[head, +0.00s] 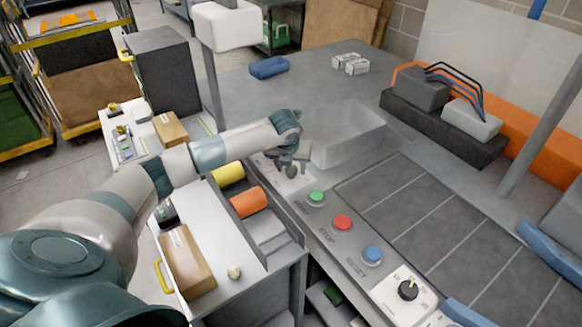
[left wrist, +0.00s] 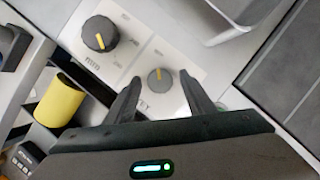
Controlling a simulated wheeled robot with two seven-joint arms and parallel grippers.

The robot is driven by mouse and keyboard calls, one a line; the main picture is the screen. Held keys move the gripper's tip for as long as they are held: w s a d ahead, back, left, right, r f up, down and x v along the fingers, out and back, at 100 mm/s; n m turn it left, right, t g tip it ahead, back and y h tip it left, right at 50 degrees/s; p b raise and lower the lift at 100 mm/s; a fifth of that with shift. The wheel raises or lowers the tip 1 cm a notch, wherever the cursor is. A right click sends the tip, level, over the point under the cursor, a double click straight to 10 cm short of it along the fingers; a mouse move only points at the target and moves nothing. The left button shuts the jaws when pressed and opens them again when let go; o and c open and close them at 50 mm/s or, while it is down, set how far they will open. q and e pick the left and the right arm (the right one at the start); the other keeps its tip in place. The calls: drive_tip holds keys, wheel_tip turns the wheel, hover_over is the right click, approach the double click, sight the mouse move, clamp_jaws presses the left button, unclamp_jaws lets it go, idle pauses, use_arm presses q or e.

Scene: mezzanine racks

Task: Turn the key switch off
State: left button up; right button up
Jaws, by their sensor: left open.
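The key switch (left wrist: 160,81) is a round grey knob with a yellow mark on a white plate in the left wrist view. Lettering beside it is partly hidden and hard to read. My left gripper (left wrist: 159,88) is open, with one finger on each side of the knob; I cannot tell whether they touch it. In the head view, my left gripper (head: 293,168) points down at the white plate (head: 268,165) behind the green button and hides most of it. My right gripper is not in view.
A black dial (left wrist: 100,33) sits beside the key switch. Green (head: 316,197), red (head: 342,222) and blue (head: 372,255) buttons line the console edge. A clear bin (head: 345,138) stands close behind my gripper. Yellow (head: 228,173) and orange (head: 247,202) rolls lie nearby.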

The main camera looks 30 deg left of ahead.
use_arm(q)
drive_tip(key=shift+s+d+r+b, duration=0.1)
drive_tip(key=shift+s+r+b, duration=0.15)
drive_tip(key=shift+r, duration=0.3)
drive_tip(key=b+v, duration=0.4)
drive_tip(key=v, duration=1.2)
drive_tip(key=shift+b, duration=0.35)
drive_tip(key=shift+s, duration=0.15)
